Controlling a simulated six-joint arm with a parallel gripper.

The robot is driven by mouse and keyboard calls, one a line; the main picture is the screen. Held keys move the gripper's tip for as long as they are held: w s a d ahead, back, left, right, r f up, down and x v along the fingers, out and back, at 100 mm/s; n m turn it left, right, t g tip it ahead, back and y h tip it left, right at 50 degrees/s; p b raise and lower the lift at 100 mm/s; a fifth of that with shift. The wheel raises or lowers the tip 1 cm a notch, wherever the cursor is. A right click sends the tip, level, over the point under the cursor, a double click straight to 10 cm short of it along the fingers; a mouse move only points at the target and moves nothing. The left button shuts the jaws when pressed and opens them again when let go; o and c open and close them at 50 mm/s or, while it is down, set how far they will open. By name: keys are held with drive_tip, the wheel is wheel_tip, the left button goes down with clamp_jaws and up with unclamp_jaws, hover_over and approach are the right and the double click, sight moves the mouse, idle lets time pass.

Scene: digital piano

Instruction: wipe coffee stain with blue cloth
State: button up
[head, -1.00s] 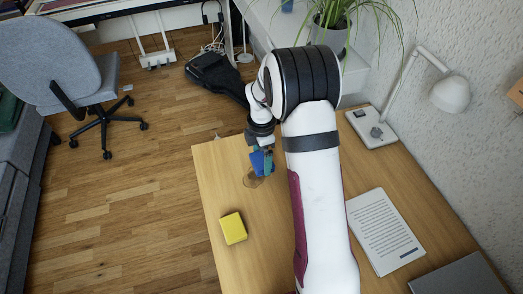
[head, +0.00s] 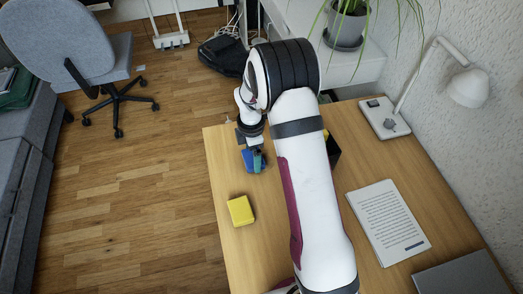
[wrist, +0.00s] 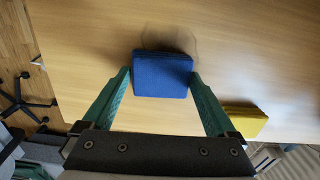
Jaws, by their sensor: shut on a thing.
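My gripper (wrist: 160,76) is shut on a folded blue cloth (wrist: 162,80), with one green finger at each side of it. In the head view my gripper (head: 257,160) holds the cloth (head: 247,162) low at the far left part of the desk. The coffee stain (wrist: 178,38) shows in the wrist view as a faint brown ring beside and partly behind the cloth. In the head view the cloth and gripper hide the stain. I cannot tell whether the cloth touches the desk.
A dark object (head: 332,150) is partly behind my arm. A printed sheet (head: 388,222), a lamp (head: 383,118) and a grey laptop-like slab (head: 465,276) are at the right.

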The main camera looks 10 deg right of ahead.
sight(267, 160)
drive_tip(key=shift+a, duration=0.8)
drive_tip(key=shift+d, duration=3.65)
drive_tip(key=shift+s+a, duration=0.35)
drive_tip(key=shift+a, duration=3.35)
drive_tip(key=shift+d, duration=3.5)
drive_tip(key=shift+d+r, duration=0.15)
drive_tip(key=shift+d, duration=0.05)
wheel_tip(267, 160, up, 8)
